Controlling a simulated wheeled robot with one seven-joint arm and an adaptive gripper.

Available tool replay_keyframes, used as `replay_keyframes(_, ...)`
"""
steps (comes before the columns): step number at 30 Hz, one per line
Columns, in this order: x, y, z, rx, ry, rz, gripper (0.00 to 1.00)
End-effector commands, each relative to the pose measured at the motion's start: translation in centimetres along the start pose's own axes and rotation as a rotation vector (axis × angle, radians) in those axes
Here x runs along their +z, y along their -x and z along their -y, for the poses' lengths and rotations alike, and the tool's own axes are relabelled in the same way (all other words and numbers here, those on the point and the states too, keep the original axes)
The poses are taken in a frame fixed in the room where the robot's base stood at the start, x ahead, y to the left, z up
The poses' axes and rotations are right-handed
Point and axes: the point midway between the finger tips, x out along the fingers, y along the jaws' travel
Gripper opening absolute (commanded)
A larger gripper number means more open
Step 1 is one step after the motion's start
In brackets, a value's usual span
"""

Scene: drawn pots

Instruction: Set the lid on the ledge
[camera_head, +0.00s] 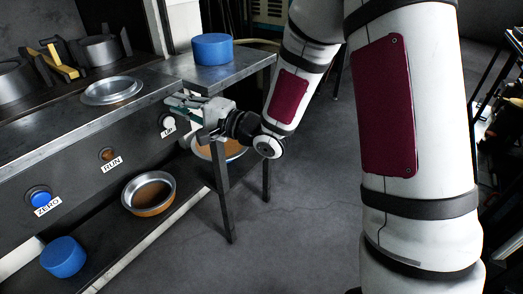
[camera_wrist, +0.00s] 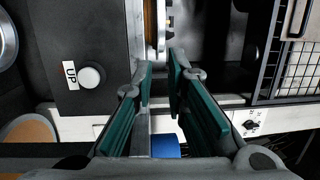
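A shallow silver round piece (camera_head: 112,90) lies on the metal counter beside the pots. It may be the lid, but I cannot tell for sure. The long low shelf (camera_head: 172,212) below the button panel may be the ledge; a round pan (camera_head: 148,193) with a brown inside sits on it. My gripper (camera_head: 172,104) is at the right end of the panel, near the UP button. In the wrist view its teal fingers (camera_wrist: 160,72) stand apart with nothing clearly between them. Beyond the fingertips is a metal rim (camera_wrist: 160,25) seen edge-on; I cannot tell what it belongs to.
A blue cylinder (camera_head: 212,50) stands on the side table; another (camera_head: 64,257) is at the low shelf's left end. A second brown-filled pan (camera_head: 232,150) is partly hidden behind my gripper. Pots (camera_head: 100,50) stand at the back left. The floor (camera_head: 300,210) right of the shelf is clear.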

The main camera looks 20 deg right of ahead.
Motion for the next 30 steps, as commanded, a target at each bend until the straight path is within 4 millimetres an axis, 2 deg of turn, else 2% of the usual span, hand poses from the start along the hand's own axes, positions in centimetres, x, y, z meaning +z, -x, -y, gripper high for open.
replay_keyframes(7, -0.4, 0.1, 0.1, 0.048, 0.064, -0.025, 0.13)
replay_keyframes(11, -2.0, 0.9, 0.2, 0.197, 0.239, -0.101, 0.13)
replay_keyframes(14, -3.6, 2.9, 0.5, 0.367, 0.407, -0.173, 0.13)
replay_keyframes(19, -5.6, 8.2, 1.3, 0.677, 0.629, -0.256, 0.13)
replay_keyframes(23, -5.6, 13.6, 2.2, 0.913, 0.735, -0.268, 0.13)
replay_keyframes(26, -4.5, 18.1, 2.7, 1.086, 0.776, -0.24, 0.13)
replay_keyframes(30, -1.3, 24.5, 3.3, 1.3, 0.786, -0.138, 0.13)
